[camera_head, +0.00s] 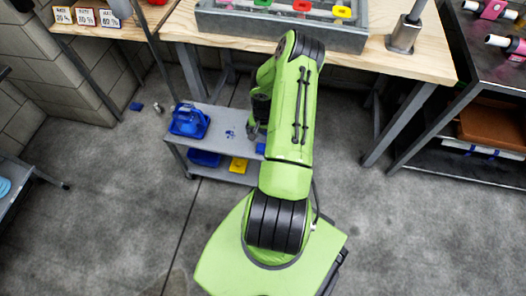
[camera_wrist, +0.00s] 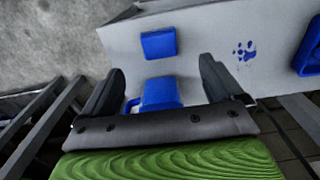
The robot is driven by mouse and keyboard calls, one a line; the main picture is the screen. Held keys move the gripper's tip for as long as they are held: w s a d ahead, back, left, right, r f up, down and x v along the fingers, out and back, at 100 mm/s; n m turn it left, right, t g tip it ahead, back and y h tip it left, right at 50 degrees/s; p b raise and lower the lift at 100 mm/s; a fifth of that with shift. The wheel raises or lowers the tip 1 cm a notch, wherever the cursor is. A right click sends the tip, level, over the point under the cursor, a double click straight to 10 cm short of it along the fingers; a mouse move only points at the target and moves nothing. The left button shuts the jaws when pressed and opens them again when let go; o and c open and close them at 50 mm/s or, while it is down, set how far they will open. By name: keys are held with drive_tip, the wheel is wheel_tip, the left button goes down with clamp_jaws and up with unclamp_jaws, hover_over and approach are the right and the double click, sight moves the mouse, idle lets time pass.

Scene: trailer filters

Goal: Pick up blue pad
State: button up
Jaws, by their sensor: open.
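A flat blue pad (camera_wrist: 158,44) lies on the grey cart top in the wrist view, just beyond my fingertips. A blue patch beside my arm in the head view (camera_head: 260,148) appears to be the same pad, partly covered by the arm. My gripper (camera_wrist: 161,65) is open, its two dark fingers apart, with nothing clamped between them. A second blue object (camera_wrist: 160,92) with a small loop at its left shows between the fingers. Its lower part is hidden by my gripper, and I cannot tell what it rests on. In the head view the fingers are mostly hidden by my arm.
The grey cart (camera_head: 212,121) carries a blue basket (camera_head: 188,120) at its left and a blue paw print. Its lower shelf holds a blue bin (camera_head: 205,158) and a yellow item (camera_head: 238,165). A wooden workbench (camera_head: 430,62) stands close behind. Floor left is mostly clear.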

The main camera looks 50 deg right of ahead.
sight(264, 147)
wheel_tip(264, 147, down, 9)
drive_tip(key=b, duration=0.3)
drive_tip(key=shift+d, duration=0.1)
drive_tip(key=shift+r, duration=0.1)
drive_tip(key=c, duration=1.1)
wheel_tip(264, 147, up, 10)
drive_tip(key=p, duration=0.3)
drive_tip(key=shift+p, duration=0.3)
